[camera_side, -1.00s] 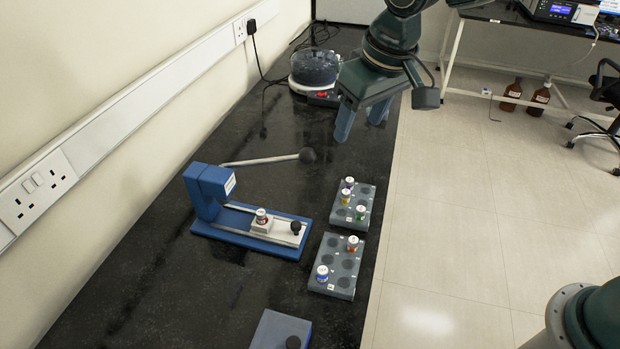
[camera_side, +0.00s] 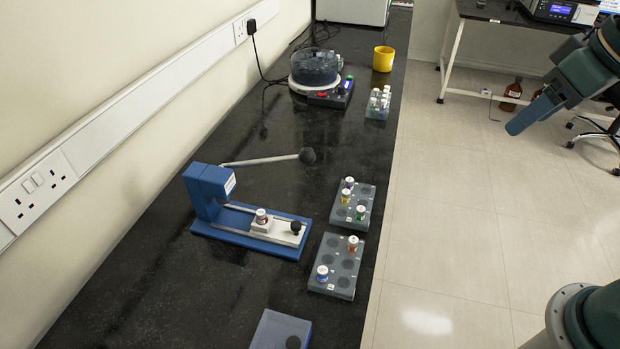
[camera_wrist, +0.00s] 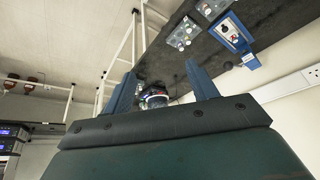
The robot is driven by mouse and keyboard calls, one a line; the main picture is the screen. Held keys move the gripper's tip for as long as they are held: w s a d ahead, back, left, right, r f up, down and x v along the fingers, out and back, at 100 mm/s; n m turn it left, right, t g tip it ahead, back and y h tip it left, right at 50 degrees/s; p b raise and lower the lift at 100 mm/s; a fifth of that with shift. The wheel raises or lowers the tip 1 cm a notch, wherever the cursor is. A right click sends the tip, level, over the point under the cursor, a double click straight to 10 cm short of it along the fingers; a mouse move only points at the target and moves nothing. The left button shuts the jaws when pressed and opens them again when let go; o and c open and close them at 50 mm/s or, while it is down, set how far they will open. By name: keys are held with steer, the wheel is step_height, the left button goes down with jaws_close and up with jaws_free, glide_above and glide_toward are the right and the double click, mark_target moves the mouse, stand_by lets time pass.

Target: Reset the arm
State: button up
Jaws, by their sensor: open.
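My gripper (camera_side: 528,108) is at the upper right of the side view, over the floor to the right of the bench and well apart from everything on it. In the wrist view its two fingers (camera_wrist: 163,85) stand wide apart with nothing held between them. The blue press-like device (camera_side: 250,222) with a long lever stands on the bench, a small capped vial (camera_side: 261,215) on its white slide. Two grey racks (camera_side: 344,268) (camera_side: 366,207) beside it hold a few colour-labelled vials.
A round device with a clear lid (camera_side: 315,68), a rack of white-capped vials (camera_side: 378,103) and a yellow cup (camera_side: 383,58) stand at the bench's far end. A blue-grey block (camera_side: 280,331) is at the near edge. Brown bottles (camera_side: 511,95) stand on the floor.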

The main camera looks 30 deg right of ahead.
steer(key=s+d+f, duration=0.2)
steer(key=s, duration=0.5)
steer(key=shift+d+f+t, duration=0.15)
steer(key=shift+d+t, duration=0.2)
steer(key=shift+t, duration=0.05)
